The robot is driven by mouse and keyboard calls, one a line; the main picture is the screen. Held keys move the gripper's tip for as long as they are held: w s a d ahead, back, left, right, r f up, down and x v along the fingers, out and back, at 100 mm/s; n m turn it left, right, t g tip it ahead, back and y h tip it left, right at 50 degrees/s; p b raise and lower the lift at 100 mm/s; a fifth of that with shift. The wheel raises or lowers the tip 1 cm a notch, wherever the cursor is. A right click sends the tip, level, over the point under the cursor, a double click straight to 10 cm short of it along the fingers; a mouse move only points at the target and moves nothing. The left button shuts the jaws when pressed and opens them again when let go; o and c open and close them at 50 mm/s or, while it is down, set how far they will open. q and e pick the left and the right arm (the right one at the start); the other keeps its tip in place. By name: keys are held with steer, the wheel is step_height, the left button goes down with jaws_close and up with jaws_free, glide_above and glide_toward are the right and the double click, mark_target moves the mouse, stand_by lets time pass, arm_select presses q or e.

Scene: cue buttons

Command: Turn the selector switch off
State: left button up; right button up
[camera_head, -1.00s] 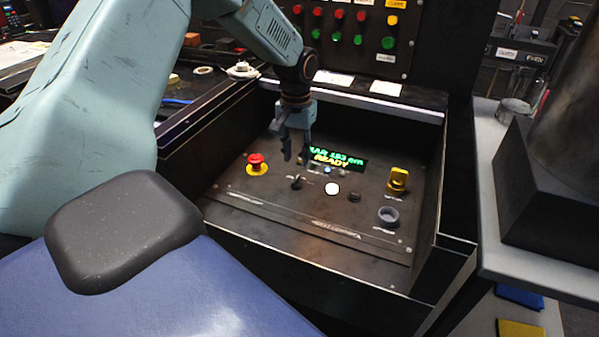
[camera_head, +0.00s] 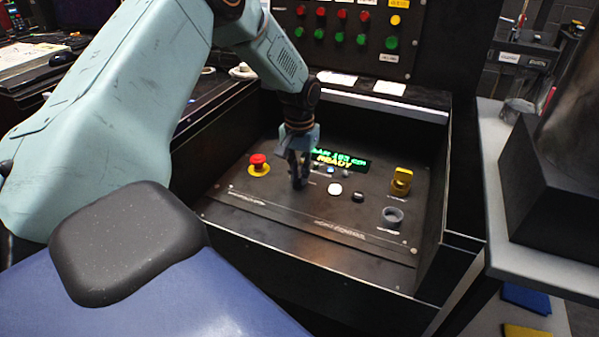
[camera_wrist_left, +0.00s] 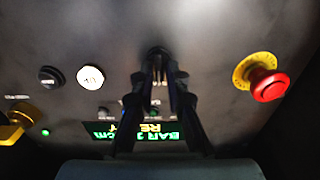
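The selector switch, a small black knob (camera_wrist_left: 157,51), is on the dark sloped control panel (camera_head: 270,215), between the red stop button and the white button. In the head view it is mostly hidden behind my left gripper (camera_head: 300,185), which points down at the panel. In the left wrist view the two dark fingers (camera_wrist_left: 159,72) converge on the knob, one on each side, with their tips close together. The left gripper looks shut on the knob. Which way the switch is turned cannot be made out. My right gripper is not in view.
A red mushroom button (camera_head: 258,161) on a yellow base is left of the gripper. A white button (camera_head: 335,189), a black button (camera_head: 358,196), a yellow switch (camera_head: 401,181) and a grey round socket (camera_head: 392,216) are to its right. A lit display (camera_head: 340,161) is behind. Raised side walls flank the panel.

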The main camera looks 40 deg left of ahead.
arm_select(q)
steer(key=shift+r, duration=0.1)
jaws_close()
steer(key=shift+r+p, duration=0.1)
steer(key=shift+p, duration=0.3)
steer(key=n+p, duration=0.5)
steer(key=p, duration=0.3)
steer(key=shift+a+r+n, duration=0.1)
steer(key=shift+n, duration=0.3)
steer(key=shift+a+n+p, duration=0.1)
steer(key=shift+n+p, duration=1.5)
steer(key=shift+p, duration=0.1)
steer(key=shift+o, duration=2.2)
jaws_free()
steer(key=shift+s+f, duration=0.15)
steer(key=shift+f, duration=0.05)
